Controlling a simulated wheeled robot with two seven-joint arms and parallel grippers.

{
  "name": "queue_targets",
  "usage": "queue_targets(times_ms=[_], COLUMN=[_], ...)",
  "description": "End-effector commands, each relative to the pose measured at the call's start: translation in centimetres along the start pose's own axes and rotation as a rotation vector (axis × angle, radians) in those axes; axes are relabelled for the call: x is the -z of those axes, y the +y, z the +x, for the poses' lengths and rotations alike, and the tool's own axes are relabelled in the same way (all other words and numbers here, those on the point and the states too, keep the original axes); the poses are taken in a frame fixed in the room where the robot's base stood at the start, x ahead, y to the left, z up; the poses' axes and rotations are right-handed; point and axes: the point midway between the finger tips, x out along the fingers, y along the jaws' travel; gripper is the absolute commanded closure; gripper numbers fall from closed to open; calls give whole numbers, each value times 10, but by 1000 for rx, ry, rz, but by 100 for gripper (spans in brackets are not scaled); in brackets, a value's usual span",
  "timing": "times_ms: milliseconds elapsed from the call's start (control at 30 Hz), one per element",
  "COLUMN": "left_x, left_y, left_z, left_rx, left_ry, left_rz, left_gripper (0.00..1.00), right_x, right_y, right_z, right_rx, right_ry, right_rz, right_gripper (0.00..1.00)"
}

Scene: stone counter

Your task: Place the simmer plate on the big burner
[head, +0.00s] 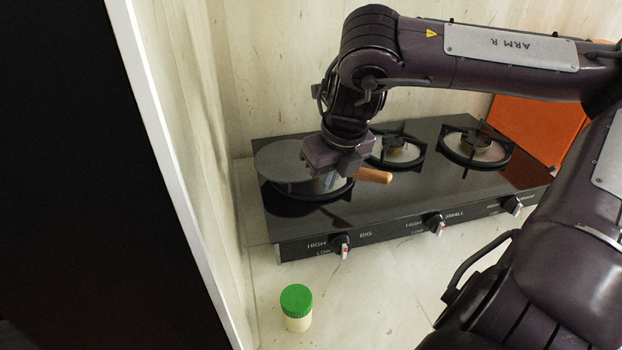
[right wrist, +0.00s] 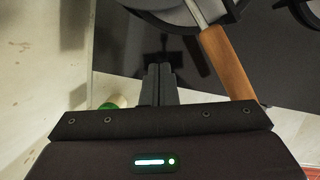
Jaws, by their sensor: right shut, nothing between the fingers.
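The simmer plate (head: 280,158) is a flat grey disc with a wooden handle (head: 374,175) pointing right. It lies over the big burner (head: 300,193), the leftmost one, and looks shifted toward the back left of it. I cannot tell whether it rests fully on the grate. My right gripper (head: 328,180) is over the plate's right part and hides some of it. In the right wrist view its fingers (right wrist: 159,82) are shut and empty, beside the wooden handle (right wrist: 228,65) and apart from it. My left gripper is not in view.
The black stove (head: 400,208) has two more burners to the right and knobs along its front. A green-lidded jar (head: 297,307) stands on the counter in front. An orange board (head: 540,128) is at the back right. A wall closes the left side.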

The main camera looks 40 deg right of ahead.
Motion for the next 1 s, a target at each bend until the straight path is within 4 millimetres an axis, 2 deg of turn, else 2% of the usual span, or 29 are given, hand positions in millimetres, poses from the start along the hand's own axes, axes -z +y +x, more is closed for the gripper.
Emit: queue_targets(times_ms=[100, 233, 400, 600, 1000], left_x=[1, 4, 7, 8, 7], left_y=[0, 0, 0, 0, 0], left_z=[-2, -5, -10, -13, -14], left_rx=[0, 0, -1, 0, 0], left_ry=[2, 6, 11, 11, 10], left_rz=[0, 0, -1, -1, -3], left_gripper=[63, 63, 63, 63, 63], right_x=[2, 0, -20, -34, -38], right_y=[0, -1, -1, -1, 0], right_z=[28, 54, 56, 60, 61], right_rx=[-1, 1, 4, 2, 0], right_ry=[7, 6, 2, 1, 0], right_rz=[1, 2, 0, 0, -1], right_gripper=[100, 100, 100, 100, 100])
